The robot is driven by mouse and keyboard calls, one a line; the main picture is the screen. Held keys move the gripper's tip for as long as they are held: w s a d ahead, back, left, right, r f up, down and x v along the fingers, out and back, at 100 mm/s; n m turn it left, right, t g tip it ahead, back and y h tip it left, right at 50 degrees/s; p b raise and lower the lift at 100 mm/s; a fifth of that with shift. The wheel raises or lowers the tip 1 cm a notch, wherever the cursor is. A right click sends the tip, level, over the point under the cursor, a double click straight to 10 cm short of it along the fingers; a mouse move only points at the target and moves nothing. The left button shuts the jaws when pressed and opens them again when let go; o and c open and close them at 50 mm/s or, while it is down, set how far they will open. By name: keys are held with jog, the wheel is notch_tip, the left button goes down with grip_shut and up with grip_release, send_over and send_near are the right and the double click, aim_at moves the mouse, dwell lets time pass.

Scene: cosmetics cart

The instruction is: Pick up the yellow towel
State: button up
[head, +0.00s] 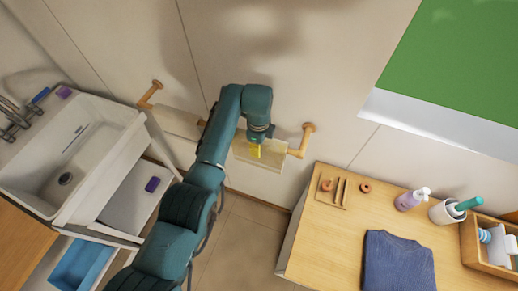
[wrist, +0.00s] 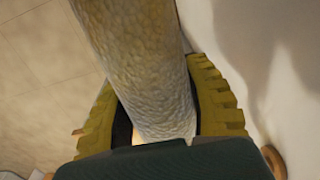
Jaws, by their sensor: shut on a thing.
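The pale yellow towel (head: 272,158) hangs along a wooden wall rail, on both sides of my arm in the head view. My arm hides its middle. My gripper (head: 254,152) is at the towel's right part, with its yellow fingers against it. In the wrist view the towel (wrist: 145,50) is a thick, textured cream roll running between the two yellow fingers of my gripper (wrist: 160,98). The fingers are shut on it, one on each side. The fingertips' far ends are partly hidden by the towel.
Wooden rail brackets (head: 303,139) and (head: 151,94) stick out from the wall. A white sink (head: 112,116) stands at the left.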

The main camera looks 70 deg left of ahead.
jog(key=shift+r, duration=0.1)
notch_tip(320, 180, up, 18)
dwell(0.7)
jog(key=s+d+p, duration=0.6)
jog(key=d+p, duration=0.1)
jog(key=p, duration=0.5)
jog(key=shift+s+d+r, duration=0.25)
jog(key=shift+s+r, duration=0.05)
jog(key=shift+r, duration=0.1)
